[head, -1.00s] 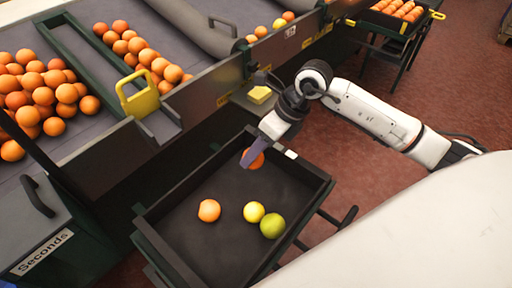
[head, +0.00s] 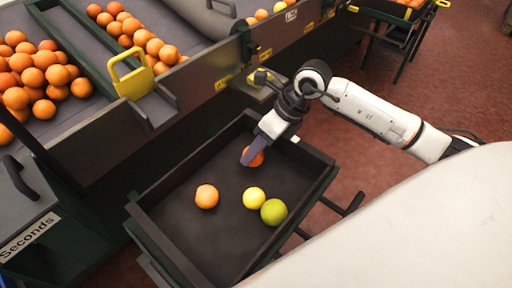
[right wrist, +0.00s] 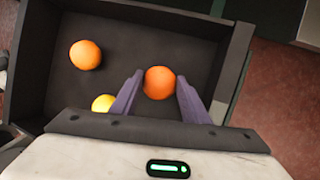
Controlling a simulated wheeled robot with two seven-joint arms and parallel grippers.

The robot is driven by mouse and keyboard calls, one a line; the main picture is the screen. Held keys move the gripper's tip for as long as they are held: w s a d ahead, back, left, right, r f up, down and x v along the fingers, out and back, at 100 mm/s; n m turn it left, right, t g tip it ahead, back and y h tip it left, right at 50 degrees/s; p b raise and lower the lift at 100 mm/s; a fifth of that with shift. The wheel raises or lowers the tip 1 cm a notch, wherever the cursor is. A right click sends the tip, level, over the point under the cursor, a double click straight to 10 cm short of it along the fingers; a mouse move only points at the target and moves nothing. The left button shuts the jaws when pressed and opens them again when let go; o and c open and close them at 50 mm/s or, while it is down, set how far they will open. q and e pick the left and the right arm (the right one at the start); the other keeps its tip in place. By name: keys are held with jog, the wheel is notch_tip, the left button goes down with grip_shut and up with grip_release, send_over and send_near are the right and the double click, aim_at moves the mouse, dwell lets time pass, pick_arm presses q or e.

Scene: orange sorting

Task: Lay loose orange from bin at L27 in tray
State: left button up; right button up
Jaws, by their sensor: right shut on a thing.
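My right gripper (head: 250,158) is shut on an orange (head: 257,157) inside the dark open bin (head: 160,235), near its far right corner. In the right wrist view the held orange (right wrist: 159,82) sits between the two purple fingers (right wrist: 160,98). I cannot tell whether it touches the bin floor. Another orange (head: 206,196), a yellow fruit (head: 254,198) and a green fruit (head: 273,212) lie apart from it on the bin floor. At the top right, a dark tray (head: 378,12) on a stand holds oranges, cut off by the frame. My left gripper is not in view.
A sorting conveyor (head: 95,150) with many oranges runs behind the bin, with a yellow handle-like guard (head: 133,82) on its side. A cabinet marked Seconds (head: 30,238) stands at the left. Red floor (head: 340,150) is open to the right.

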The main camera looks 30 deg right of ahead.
dwell(0.6)
jog(key=shift+f+b, duration=0.45)
jog(key=shift+f, duration=0.1)
jog(key=o, duration=1.2)
jog(key=shift+c, duration=0.2)
jog(key=o, duration=0.6)
jog(key=shift+c, duration=0.2)
